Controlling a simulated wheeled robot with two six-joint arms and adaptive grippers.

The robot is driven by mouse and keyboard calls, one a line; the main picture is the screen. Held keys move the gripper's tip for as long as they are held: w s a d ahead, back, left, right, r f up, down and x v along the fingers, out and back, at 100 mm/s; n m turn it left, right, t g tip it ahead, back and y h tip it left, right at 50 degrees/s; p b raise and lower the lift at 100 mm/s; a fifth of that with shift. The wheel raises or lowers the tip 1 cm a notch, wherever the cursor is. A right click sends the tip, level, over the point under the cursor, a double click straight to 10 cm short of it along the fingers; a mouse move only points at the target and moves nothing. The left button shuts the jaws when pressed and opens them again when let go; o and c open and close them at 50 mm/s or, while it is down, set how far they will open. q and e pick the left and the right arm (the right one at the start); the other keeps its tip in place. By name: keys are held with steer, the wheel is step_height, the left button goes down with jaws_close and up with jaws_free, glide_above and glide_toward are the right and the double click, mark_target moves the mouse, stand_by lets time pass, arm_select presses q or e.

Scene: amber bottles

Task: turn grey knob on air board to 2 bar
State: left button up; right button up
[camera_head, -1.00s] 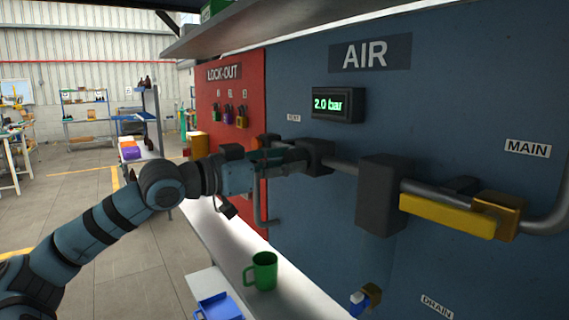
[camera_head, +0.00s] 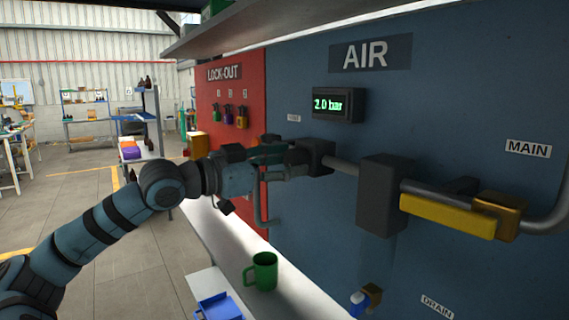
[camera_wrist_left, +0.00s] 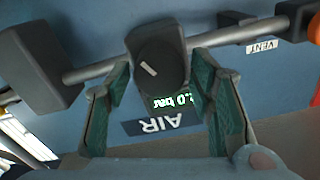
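The grey knob (camera_wrist_left: 158,66) is dark and round with a white pointer line, set on a dark block on the pipe. In the head view the gripper hides its face, but the dark block (camera_head: 320,157) shows. My left gripper (camera_head: 290,157) is in front of it. In the left wrist view its two green-padded fingers (camera_wrist_left: 160,75) stand apart on either side of the knob, with visible gaps, so it is open and empty. The display (camera_head: 339,104) on the blue air board (camera_head: 440,100) reads 2.0 bar. My right gripper is out of view.
A pipe runs right to a large dark box (camera_head: 380,195) and a yellow handle (camera_head: 447,215). A red lock-out board (camera_head: 230,140) with padlocks is at left. A green mug (camera_head: 264,271) and blue tray (camera_head: 218,307) are below. A shelf overhangs above.

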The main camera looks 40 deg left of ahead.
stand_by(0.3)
arm_select(q)
steer(key=shift+a+r, duration=0.2)
steer(key=shift+r, duration=0.35)
steer(key=r, duration=0.9)
steer(key=shift+d, duration=0.25)
steer(key=shift+a, duration=0.1)
